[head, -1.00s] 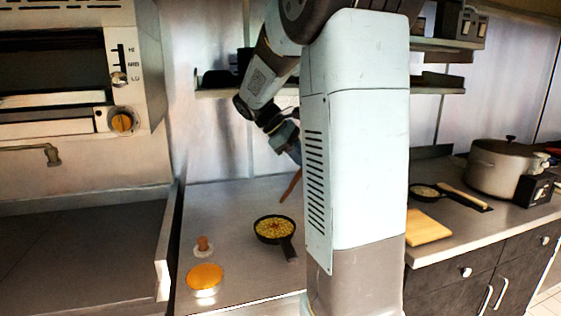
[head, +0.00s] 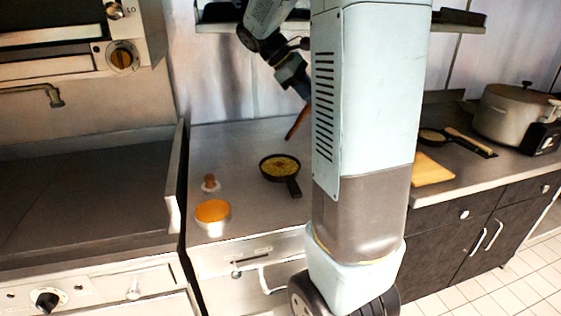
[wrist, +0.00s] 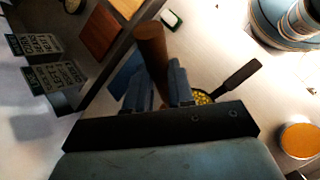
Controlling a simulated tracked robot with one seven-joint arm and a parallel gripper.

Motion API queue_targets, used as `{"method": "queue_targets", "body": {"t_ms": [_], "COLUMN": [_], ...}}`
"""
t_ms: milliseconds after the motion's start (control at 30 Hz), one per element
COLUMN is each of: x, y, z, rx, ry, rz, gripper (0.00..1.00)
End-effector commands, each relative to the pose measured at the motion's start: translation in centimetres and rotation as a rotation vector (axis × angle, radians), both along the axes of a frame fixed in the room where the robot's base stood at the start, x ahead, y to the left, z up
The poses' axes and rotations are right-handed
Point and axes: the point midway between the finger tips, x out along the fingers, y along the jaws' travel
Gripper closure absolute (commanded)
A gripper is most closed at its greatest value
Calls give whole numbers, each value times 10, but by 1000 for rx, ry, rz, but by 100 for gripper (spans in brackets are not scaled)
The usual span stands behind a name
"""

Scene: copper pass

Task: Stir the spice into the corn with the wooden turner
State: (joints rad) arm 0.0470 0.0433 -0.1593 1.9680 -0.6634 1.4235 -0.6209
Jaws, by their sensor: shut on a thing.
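My gripper (head: 303,88) is shut on the wooden turner (head: 297,123), which hangs tilted with its lower end toward the counter, behind and above the pan. In the wrist view the brown turner (wrist: 151,48) rises between the blue fingers of my gripper (wrist: 160,88). The corn (head: 280,167) lies yellow in a small black pan (head: 294,188) on the steel counter, with a faint reddish patch that may be the spice. The wrist view shows part of the corn (wrist: 202,97) beside a finger; the rest is hidden. The turner looks apart from the corn.
A round orange-topped container (head: 212,211) and a small brown-knobbed item (head: 210,183) stand left of the pan. At right are a cutting board (head: 431,170), another small pan (head: 432,136) and a large pot (head: 510,112).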

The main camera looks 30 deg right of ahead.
Motion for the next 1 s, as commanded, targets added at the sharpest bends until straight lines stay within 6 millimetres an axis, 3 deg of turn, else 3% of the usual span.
{"method": "queue_targets", "body": {"t_ms": [167,400,600,1000], "x": [1,2,0,-1], "y": [6,50,72,74], "z": [4,31,44,20], "rx": [-1,-8,-13,-14], "ry": [0,7,14,16], "rz": [2,1,-5,-6], "gripper": [100,100,100,100]}}
